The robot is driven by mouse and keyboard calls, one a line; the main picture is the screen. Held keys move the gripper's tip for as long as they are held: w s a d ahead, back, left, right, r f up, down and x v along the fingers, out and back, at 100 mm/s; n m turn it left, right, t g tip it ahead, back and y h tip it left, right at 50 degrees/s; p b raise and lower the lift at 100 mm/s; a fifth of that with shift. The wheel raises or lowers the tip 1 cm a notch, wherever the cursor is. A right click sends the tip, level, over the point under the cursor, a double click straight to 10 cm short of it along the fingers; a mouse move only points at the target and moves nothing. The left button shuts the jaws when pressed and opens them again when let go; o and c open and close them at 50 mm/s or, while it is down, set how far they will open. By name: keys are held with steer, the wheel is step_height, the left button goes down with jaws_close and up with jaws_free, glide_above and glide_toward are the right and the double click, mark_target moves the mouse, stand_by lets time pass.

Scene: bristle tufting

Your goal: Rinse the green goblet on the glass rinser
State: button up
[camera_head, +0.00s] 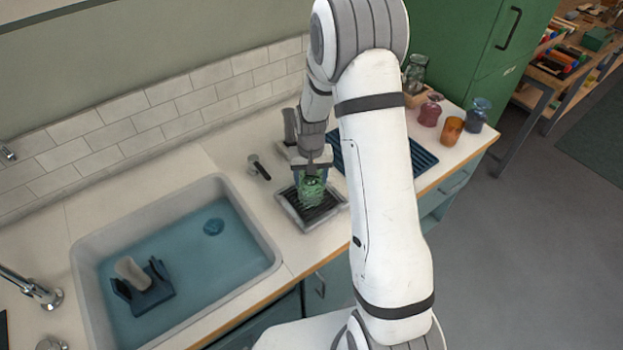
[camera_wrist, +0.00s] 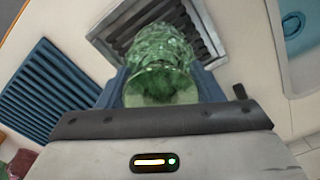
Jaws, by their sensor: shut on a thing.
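The green goblet (camera_head: 312,190) is a ribbed, see-through glass. My gripper (camera_head: 312,172) is shut on it and holds it over the glass rinser (camera_head: 284,200), a metal-framed tray with a dark slatted grate. In the wrist view the goblet (camera_wrist: 160,70) sits between my blue fingers (camera_wrist: 162,90), its round end facing the camera. The rinser (camera_wrist: 205,42) shows behind it with its grate partly hidden. I cannot tell whether the goblet touches the grate.
A sink (camera_head: 85,262) with blue water and a brush fixture (camera_head: 145,285) lies left. A blue ribbed mat (camera_head: 424,158) is to the right, with pink (camera_head: 430,114), orange (camera_head: 451,131) and blue (camera_head: 478,115) vessels beyond.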

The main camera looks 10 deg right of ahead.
steer(key=shift+r+p, duration=1.9)
steer(key=shift+r, duration=1.65)
steer(key=shift+f, duration=0.1)
